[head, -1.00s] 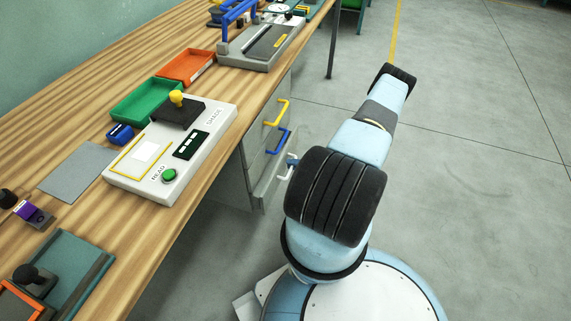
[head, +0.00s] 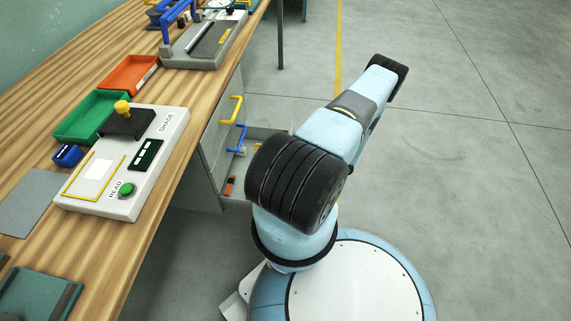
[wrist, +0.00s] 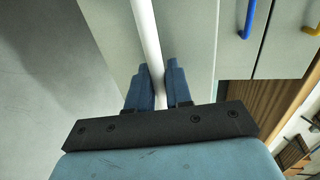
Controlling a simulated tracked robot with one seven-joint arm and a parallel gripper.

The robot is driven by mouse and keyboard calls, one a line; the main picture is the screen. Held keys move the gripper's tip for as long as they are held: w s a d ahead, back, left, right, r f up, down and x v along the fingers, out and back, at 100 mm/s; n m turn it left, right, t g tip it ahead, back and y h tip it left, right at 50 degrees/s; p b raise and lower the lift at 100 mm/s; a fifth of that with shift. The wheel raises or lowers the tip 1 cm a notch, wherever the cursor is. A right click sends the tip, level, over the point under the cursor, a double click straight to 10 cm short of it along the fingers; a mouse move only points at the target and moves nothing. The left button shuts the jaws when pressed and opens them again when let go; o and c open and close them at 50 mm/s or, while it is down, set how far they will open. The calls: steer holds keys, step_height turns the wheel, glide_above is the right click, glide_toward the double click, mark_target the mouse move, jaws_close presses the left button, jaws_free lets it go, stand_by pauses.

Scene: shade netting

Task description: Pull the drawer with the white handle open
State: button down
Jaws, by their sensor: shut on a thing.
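The lowest drawer (head: 268,132) of the cabinet under the bench stands pulled out in the head view, with small items inside it. Its white handle (wrist: 146,32) shows in the wrist view as a long bar across the grey drawer front (wrist: 190,35). My gripper (wrist: 159,88) is shut on this handle, with one blue finger on each side of the bar. In the head view my arm hides the handle and the gripper.
Closed drawers with a yellow handle (head: 234,108) and a blue handle (head: 237,140) sit above. The wooden bench (head: 165,190) carries a control box (head: 90,195), a green tray (head: 75,132) and an orange tray (head: 110,80). The floor (head: 470,190) to the right is clear.

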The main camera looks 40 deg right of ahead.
steer(key=shift+s+d+f, duration=0.1)
steer(key=shift+s+d, duration=0.55)
steer(key=shift+s, duration=0.25)
steer(key=shift+s+d+f, duration=0.1)
steer(key=shift+s+d, duration=0.55)
steer(key=shift+s, duration=0.2)
steer(key=c, duration=1.2)
jaws_free()
steer(key=shift+w+r, duration=0.1)
steer(key=v, duration=1.4)
